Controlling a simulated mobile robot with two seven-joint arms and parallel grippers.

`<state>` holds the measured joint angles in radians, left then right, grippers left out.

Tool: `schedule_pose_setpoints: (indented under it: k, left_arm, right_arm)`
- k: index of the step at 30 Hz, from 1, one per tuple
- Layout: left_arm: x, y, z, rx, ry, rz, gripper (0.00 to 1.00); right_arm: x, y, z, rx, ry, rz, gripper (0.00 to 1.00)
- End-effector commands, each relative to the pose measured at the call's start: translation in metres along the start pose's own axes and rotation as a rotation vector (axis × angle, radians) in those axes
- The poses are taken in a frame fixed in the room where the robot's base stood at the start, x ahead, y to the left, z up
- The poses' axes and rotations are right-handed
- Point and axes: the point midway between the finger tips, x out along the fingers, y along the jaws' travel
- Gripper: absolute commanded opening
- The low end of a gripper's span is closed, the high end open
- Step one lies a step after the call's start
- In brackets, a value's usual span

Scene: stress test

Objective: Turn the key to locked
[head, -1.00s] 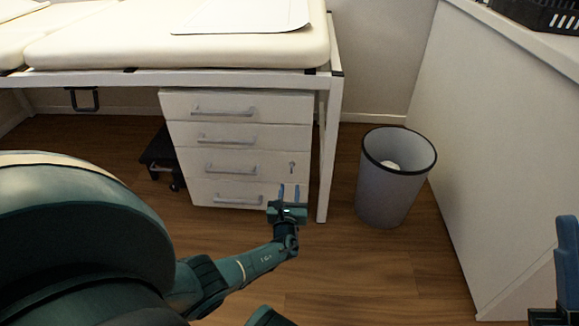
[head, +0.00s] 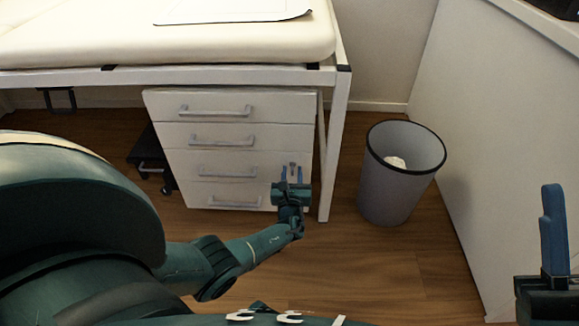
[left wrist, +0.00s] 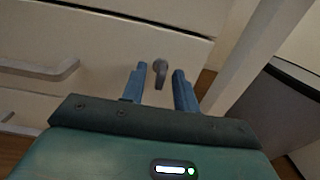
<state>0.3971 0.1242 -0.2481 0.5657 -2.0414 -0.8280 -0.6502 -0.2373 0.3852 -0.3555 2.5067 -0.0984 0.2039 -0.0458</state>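The small grey key (left wrist: 160,72) sticks out of the lock on the right side of the white drawer cabinet (head: 225,105). In the head view the key (head: 292,168) shows just beyond my left fingertips. My left gripper (head: 292,175) is open, with a blue finger on either side of the key's line. In the left wrist view my left gripper (left wrist: 159,82) has the key between and slightly beyond its fingertips, apparently touching neither. My right gripper (head: 553,235) shows at the right edge with one blue finger visible; its other finger is out of frame.
A padded cream couch (head: 120,40) on a white frame (head: 338,130) stands over the cabinet; one leg is close to the right of my left gripper. A grey waste bin (head: 395,185) stands farther right. A black step (head: 147,150) is left of the cabinet.

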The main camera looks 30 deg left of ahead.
Motion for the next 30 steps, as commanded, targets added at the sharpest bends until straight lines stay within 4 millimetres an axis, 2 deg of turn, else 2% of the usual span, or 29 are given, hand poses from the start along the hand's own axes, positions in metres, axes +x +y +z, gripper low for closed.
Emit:
schedule_pose_setpoints:
  k: [14,25,30]
  left_arm:
    - [-0.0007,-0.0034,0.0001,-0.001,0.0,-0.001,0.3]
    - [-0.0006,-0.0032,0.0001,-0.001,0.0,-0.001,0.01]
    - [-0.0006,-0.0032,0.0001,-0.001,0.0,-0.001,0.0]
  right_arm:
    - [-0.0001,-0.0001,0.0002,0.001,-0.001,0.0,0.36]
    - [-0.0001,-0.0002,0.0002,0.001,-0.001,0.0,0.36]
    - [-0.0001,-0.0002,0.0002,0.001,-0.001,0.0,0.36]
